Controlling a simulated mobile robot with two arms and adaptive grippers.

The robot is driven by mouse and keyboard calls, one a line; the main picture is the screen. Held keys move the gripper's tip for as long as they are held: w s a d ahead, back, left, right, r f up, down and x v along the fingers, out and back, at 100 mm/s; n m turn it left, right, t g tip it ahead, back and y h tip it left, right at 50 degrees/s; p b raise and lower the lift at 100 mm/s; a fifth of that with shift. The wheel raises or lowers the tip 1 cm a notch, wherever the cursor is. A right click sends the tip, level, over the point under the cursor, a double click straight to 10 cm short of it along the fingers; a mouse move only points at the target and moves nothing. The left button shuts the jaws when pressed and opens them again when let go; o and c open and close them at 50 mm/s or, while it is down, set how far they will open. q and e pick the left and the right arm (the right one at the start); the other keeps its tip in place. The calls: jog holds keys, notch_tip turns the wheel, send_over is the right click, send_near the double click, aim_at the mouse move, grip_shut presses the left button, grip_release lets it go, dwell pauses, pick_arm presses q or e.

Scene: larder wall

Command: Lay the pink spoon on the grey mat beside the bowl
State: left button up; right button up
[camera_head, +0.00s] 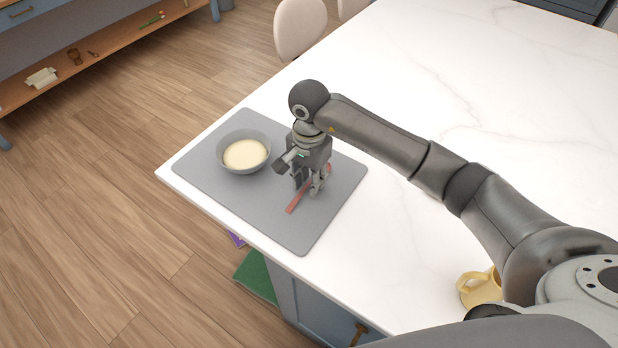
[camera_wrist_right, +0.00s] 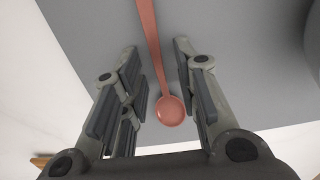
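The pink spoon (camera_head: 294,205) lies on the grey mat (camera_head: 305,236), to the right of the grey bowl (camera_head: 221,157). In the right wrist view the spoon (camera_wrist_right: 170,110) runs between the fingers, its round end nearest the camera. My right gripper (camera_head: 308,190) points down over the spoon and hides its middle in the head view. In the right wrist view its fingers (camera_wrist_right: 157,54) are open, one on each side of the handle, with a gap to it on both sides. My left gripper is not in view.
The bowl holds something cream-coloured. A yellow mug (camera_head: 480,288) stands near the counter's front edge, beside my right arm. The white marble counter (camera_head: 480,90) is clear behind the arm. Chairs (camera_head: 300,27) stand at the far edge.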

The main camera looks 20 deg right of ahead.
aim_at(309, 182)
jog(key=shift+r, duration=0.1)
jog(key=shift+r, duration=0.2)
notch_tip(309, 182, up, 12)
jog(key=b, duration=0.3)
jog(key=shift+f, duration=0.15)
dwell(0.3)
